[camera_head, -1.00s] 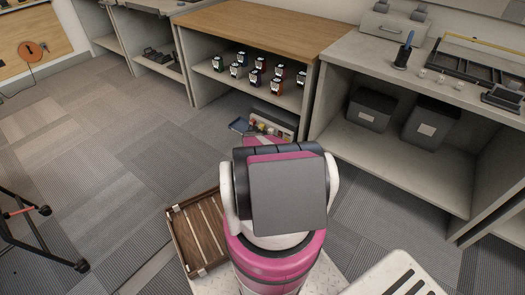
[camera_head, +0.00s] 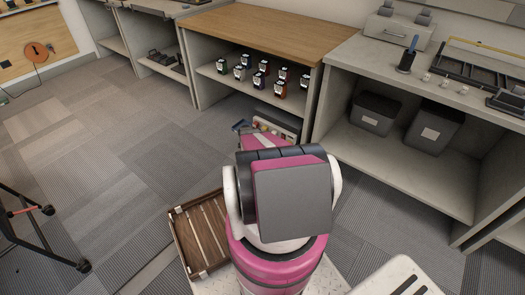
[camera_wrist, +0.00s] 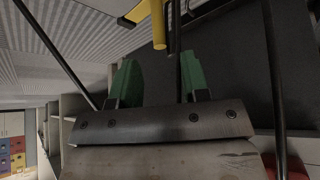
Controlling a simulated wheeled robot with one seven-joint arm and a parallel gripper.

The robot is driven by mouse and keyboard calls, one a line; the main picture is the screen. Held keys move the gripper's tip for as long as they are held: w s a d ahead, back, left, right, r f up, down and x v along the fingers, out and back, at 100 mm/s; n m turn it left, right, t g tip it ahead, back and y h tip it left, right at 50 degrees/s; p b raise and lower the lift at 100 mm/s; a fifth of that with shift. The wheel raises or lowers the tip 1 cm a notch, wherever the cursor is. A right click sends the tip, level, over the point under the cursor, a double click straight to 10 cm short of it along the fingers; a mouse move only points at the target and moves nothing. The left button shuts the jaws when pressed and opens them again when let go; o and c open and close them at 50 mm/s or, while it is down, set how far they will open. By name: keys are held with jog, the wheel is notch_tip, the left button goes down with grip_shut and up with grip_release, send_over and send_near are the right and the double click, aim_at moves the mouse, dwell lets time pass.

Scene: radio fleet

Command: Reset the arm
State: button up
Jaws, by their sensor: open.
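My arm, pink, white and grey, fills the lower middle of the head view and hides my gripper there. In the wrist view my gripper (camera_wrist: 160,78) has two green fingertips spread well apart. Nothing is held between them. A yellow handle-like piece (camera_wrist: 157,22) shows just beyond the fingertips. It looks apart from them, but I cannot tell how near it is. A dark surface (camera_wrist: 235,60) lies behind and to the right of the fingers.
Several small radios (camera_head: 262,75) stand on the shelf under the wooden top (camera_head: 262,30). A low bin (camera_head: 280,122) with small items sits below, close past my arm. A slatted wooden crate (camera_head: 205,235) lies left of my arm.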

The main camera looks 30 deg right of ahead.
jog(key=shift+v, duration=1.1)
jog(key=s+a+r+n+y, duration=0.1)
jog(key=s+a+r+n, duration=0.3)
jog(key=a+r, duration=0.6)
jog(key=s+a+r+n+y, duration=0.1)
jog(key=s+a+r+n, duration=0.3)
jog(key=a+r, duration=0.6)
jog(key=s+a+r+n+y, duration=0.2)
jog(key=s+a+r+n, duration=0.4)
jog(key=s+a+r, duration=0.3)
jog(key=s+a+r+n+t+y, duration=0.1)
jog(key=s+a+r+n, duration=0.5)
jog(key=r, duration=0.8)
jog(key=s+a+y, duration=0.1)
jog(key=s+a, duration=0.2)
jog(key=s, duration=0.1)
jog(key=shift+a+r, duration=0.15)
jog(key=shift+a, duration=0.25)
